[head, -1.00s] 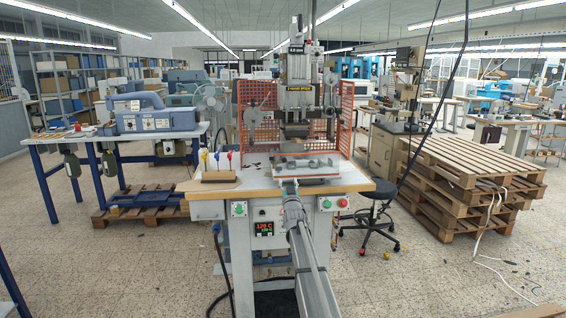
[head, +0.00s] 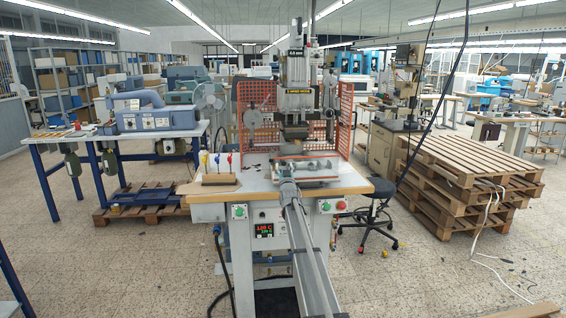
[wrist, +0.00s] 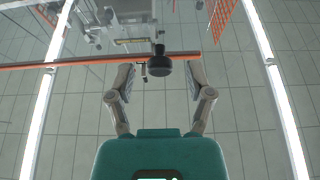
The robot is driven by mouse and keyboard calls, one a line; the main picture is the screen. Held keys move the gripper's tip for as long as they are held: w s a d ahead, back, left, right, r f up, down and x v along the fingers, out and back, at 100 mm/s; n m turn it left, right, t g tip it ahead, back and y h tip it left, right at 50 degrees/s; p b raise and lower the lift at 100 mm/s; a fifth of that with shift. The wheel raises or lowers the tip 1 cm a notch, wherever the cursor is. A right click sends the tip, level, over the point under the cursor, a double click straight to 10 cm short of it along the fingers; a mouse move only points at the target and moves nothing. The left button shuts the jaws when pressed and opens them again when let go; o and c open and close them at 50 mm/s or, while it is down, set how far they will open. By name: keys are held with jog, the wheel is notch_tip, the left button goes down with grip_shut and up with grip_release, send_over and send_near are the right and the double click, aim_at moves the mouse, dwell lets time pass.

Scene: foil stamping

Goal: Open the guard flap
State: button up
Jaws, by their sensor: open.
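The guard flap shows in the wrist view as a clear panel with an orange edge bar (wrist: 90,63) running across the picture. I cannot tell how deep the knob sits between the fingers. In the head view my gripper (head: 284,170) is small at the front of the press (head: 297,100), and my arm hides part of the table front.
Orange mesh guards (head: 257,110) stand at both sides of the press. A wooden block with coloured-handled tools (head: 219,179) stands at the table's left. A stool (head: 372,213) and stacked pallets (head: 465,180) are to the right.

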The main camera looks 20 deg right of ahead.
jog(key=shift+x, duration=1)
grip_shut()
